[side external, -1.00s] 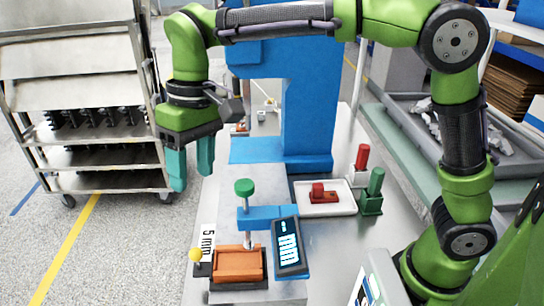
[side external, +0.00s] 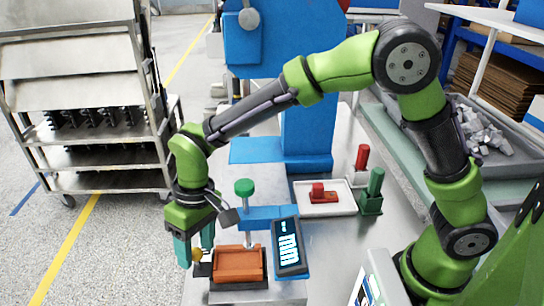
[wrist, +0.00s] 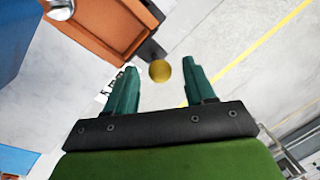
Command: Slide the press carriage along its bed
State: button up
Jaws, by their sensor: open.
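The orange press carriage (side external: 238,265) sits on the grey metal bed (side external: 275,293) at the front of the bench. It also shows at the top of the wrist view (wrist: 112,24). Its round yellow knob (side external: 197,254) sticks out on a dark block at the carriage's left. My gripper (side external: 196,258) points down at the knob, fingers apart on either side of it in the side view. In the wrist view, the knob (wrist: 159,71) appears between the open fingertips (wrist: 157,65); no contact is visible. The gripper hides most of the 5 mm label.
A blue press arm with a green-topped post (side external: 244,187) stands over the carriage, beside a tilted display (side external: 289,247).

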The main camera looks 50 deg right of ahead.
jog(key=shift+f, duration=0.15)
grip_shut()
dwell(0.4)
jog(key=w+d, duration=1.5)
jog(key=shift+w+d, duration=0.3)
jog(key=shift+d, duration=0.05)
grip_release()
jog(key=shift+a, duration=0.1)
